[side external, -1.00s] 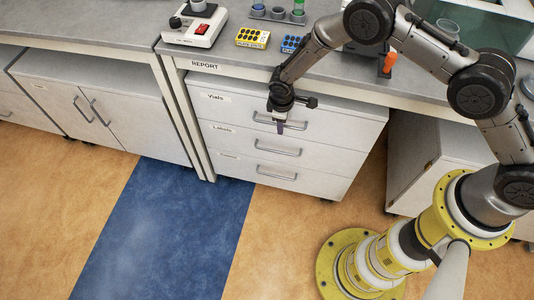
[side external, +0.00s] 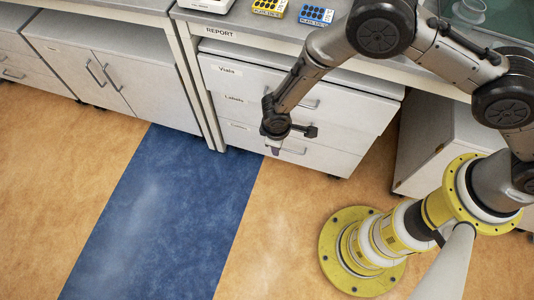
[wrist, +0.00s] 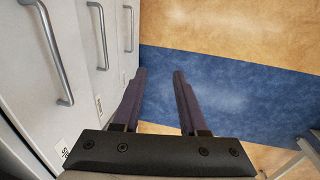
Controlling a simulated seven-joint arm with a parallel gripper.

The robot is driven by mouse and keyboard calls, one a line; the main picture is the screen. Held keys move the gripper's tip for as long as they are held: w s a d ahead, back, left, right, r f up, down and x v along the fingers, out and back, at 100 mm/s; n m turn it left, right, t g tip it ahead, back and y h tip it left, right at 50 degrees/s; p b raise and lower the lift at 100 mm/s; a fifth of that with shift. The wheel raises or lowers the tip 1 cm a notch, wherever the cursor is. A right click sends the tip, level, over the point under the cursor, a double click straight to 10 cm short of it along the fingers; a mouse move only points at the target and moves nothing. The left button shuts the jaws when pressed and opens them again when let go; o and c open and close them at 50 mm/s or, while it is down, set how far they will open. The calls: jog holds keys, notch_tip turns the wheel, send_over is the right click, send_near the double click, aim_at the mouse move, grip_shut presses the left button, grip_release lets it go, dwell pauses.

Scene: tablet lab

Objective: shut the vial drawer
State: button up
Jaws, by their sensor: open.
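The vial drawer (side external: 243,77) is the top white drawer of the unit under the bench, with a "Vials" label at its left. In the side view my arm covers part of its front and bar handle; how far it stands out is hard to tell. In the wrist view the nearest drawer handle (wrist: 56,50) runs along the left. My gripper (side external: 275,151) hangs fingers down in front of the lower drawers. In the wrist view its two dark fingers (wrist: 160,72) are apart with nothing between them, to the right of the drawer fronts.
Below are the Labels drawer (side external: 237,100) and a bottom drawer (side external: 320,158). A bench leg (side external: 195,85) stands left of the unit. Yellow (side external: 267,8) and blue (side external: 315,14) racks sit on the bench above. The floor in front, with a blue strip (side external: 150,210), is clear.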

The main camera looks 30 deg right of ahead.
jog(key=s+a, duration=0.6)
notch_tip(320, 180, up, 11)
jog(key=s, duration=0.1)
jog(key=shift+a, duration=0.45)
jog(key=shift+r, duration=0.1)
